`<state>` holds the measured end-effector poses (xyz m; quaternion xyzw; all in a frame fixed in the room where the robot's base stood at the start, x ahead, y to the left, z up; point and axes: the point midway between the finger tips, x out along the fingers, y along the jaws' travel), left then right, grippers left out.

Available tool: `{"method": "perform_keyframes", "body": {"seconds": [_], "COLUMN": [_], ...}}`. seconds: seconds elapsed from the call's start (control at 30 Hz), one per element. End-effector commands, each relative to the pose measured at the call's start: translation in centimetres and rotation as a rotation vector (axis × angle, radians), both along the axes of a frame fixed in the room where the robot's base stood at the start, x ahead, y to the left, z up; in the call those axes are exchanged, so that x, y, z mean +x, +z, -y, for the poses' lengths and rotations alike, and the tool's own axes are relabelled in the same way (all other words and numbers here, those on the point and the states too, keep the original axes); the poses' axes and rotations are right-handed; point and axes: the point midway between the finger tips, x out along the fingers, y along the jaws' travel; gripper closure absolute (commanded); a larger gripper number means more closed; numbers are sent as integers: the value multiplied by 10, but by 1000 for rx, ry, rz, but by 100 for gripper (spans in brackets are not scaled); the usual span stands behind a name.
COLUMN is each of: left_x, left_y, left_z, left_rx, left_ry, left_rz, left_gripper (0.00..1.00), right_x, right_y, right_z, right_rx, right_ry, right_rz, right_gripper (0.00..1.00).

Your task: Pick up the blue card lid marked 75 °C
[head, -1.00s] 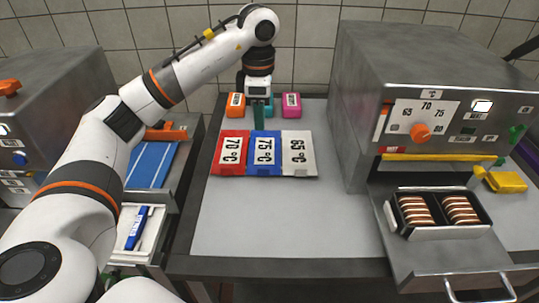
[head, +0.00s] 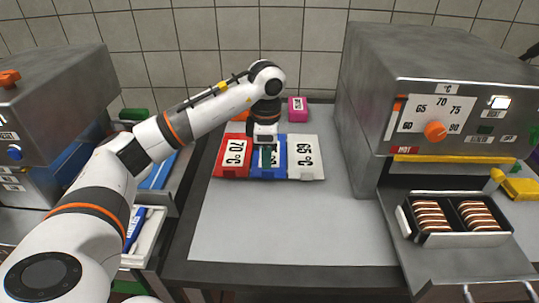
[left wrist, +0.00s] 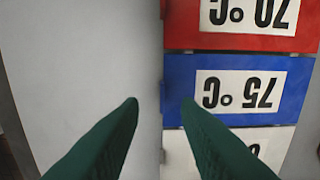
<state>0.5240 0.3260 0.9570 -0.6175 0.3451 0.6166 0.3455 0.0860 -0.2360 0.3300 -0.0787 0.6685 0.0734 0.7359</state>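The blue card lid (head: 268,173) lies on the grey worktop between the red lid (head: 232,160) marked 70 °C and the white lid (head: 305,158) marked 65 °C. My left gripper (head: 267,158) hangs over the blue lid and hides much of its label. In the left wrist view the blue lid (left wrist: 180,80) reads 75 °C upside down. The green fingers of the left gripper (left wrist: 160,103) are apart and empty; one is over bare worktop, the other at the blue lid's edge. Contact cannot be told. My right gripper is not in view.
A pink block (head: 297,105) stands behind the lids. A steel machine (head: 430,80) with an orange knob stands at the right, with a tray of cream sandwiches (head: 409,217) before it. A white tray with a blue marker (head: 136,228) is at the left. The front worktop is clear.

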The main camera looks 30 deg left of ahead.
Motion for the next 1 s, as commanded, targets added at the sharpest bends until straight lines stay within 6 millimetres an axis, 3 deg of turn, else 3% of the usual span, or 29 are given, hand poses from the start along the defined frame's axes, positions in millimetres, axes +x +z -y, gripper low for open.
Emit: {"method": "perform_keyframes", "body": {"seconds": [0.3, 0.57, 0.77, 1.0], "left_x": [3, 3, 3, 3], "left_y": [-42, -45, -45, -45], "left_z": [1, 1, 1, 1], "left_rx": [0, 0, 0, 0], "left_ry": [0, -1, -1, -1], "left_rz": [-2, -1, -1, -1], "left_gripper": [70, 70, 100, 100], "right_x": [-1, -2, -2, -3], "right_y": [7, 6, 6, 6], "right_z": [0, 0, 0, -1], "right_rx": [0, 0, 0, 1], "right_ry": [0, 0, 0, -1], "right_rz": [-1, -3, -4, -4], "right_gripper": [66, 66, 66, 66]}}
